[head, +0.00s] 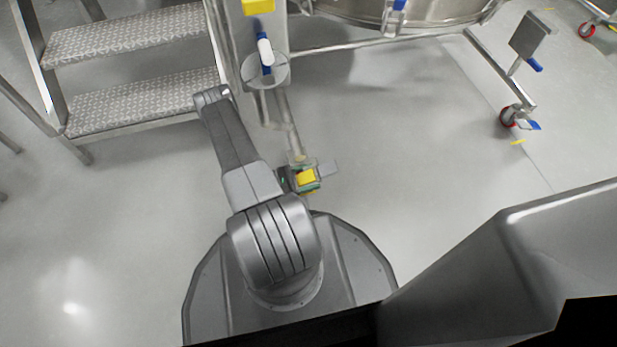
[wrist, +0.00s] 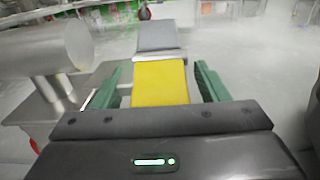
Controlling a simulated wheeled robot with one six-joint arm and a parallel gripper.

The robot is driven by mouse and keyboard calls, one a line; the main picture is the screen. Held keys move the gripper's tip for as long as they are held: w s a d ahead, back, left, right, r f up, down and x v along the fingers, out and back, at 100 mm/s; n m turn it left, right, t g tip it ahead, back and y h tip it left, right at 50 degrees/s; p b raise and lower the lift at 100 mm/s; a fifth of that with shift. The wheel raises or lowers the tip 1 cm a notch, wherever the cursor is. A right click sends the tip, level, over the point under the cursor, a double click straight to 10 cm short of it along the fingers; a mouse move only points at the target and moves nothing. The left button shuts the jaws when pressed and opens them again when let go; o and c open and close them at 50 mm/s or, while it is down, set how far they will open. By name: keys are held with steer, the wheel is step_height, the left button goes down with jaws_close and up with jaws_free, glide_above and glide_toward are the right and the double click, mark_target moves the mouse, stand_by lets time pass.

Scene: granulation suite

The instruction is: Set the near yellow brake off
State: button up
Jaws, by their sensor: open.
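The near yellow brake (head: 306,176) is a small yellow pedal low at the foot of the steel frame, just beyond my base in the head view. In the wrist view the yellow brake (wrist: 160,85) fills the middle, with a flat grey piece (wrist: 158,37) beyond it. My gripper (wrist: 158,68) is open, with one green finger on each side of the yellow brake. Whether the fingers touch it cannot be told. In the head view my gripper (head: 309,182) is small and partly hidden around the brake.
Metal steps (head: 135,97) stand at the left. A steel vessel (head: 420,12) on a frame is at the top. A caster with a red wheel (head: 507,116) and blue pedal (head: 533,125) is at the right. The floor (head: 420,130) between is clear.

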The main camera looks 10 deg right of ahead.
steer(key=c, duration=1.4)
steer(key=shift+a+r+y+p, duration=0.1)
steer(key=shift+r+y+p, duration=0.4)
steer(key=shift+y+p, duration=0.9)
steer(key=shift+f, duration=0.1)
steer(key=o, duration=1.4)
steer(key=shift+a, duration=0.15)
